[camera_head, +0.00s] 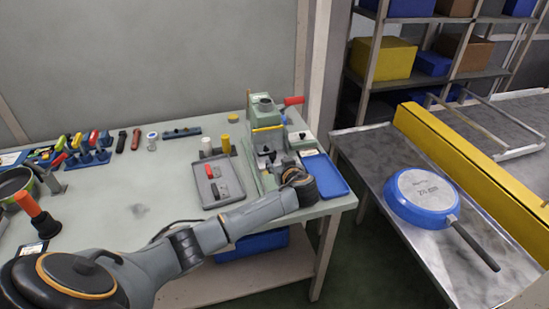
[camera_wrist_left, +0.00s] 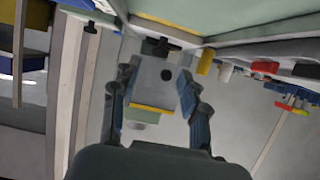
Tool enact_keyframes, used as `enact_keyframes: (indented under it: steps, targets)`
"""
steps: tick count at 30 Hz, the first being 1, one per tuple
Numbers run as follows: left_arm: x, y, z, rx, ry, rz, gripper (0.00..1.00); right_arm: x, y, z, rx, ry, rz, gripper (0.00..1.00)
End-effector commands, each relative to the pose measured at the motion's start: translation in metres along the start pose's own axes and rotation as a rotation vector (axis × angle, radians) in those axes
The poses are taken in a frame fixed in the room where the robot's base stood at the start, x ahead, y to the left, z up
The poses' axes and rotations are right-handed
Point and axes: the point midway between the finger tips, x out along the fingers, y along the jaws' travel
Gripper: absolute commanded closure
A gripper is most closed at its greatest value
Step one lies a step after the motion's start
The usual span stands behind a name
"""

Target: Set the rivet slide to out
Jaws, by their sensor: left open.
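A green bench machine (camera_head: 264,108) with a red-handled lever (camera_head: 293,100) and a yellow strip stands at the right end of the workbench. I cannot tell for certain which part is the rivet slide. In the head view my left wrist hides the machine's lower front. My right gripper is not in view.
A grey tray (camera_head: 201,199) with red and dark pieces lies left of the machine, and a blue tray (camera_head: 333,188) right of it. A blue pan (camera_head: 406,211) lies upside down on the conveyor (camera_head: 375,168). Tools line the bench's back left; its middle is mostly clear.

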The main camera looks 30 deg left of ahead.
Motion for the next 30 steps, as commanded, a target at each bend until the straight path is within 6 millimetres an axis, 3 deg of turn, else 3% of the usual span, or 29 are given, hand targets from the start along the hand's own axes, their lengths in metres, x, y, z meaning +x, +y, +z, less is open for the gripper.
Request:
enact_keyframes:
  steps: [3, 9, 22, 23, 29, 30]
  targets:
    - [0.023, 0.000, -0.001, 0.002, 0.000, -0.003, 0.55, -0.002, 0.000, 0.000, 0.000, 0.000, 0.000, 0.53]
    - [0.046, 0.001, 0.000, 0.001, -0.001, -0.001, 0.55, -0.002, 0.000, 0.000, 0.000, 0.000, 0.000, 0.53]
    - [0.055, 0.001, 0.001, 0.000, -0.001, 0.001, 0.55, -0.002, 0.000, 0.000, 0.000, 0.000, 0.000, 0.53]
    - [0.055, 0.001, 0.001, 0.000, -0.002, 0.001, 0.57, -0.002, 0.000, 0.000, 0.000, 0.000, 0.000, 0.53]
    - [0.055, 0.000, 0.001, 0.000, -0.002, 0.001, 0.98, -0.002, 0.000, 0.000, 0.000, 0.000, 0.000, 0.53]
    - [0.055, 0.001, 0.001, 0.000, -0.002, 0.001, 1.00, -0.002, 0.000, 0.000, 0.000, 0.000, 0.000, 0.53]
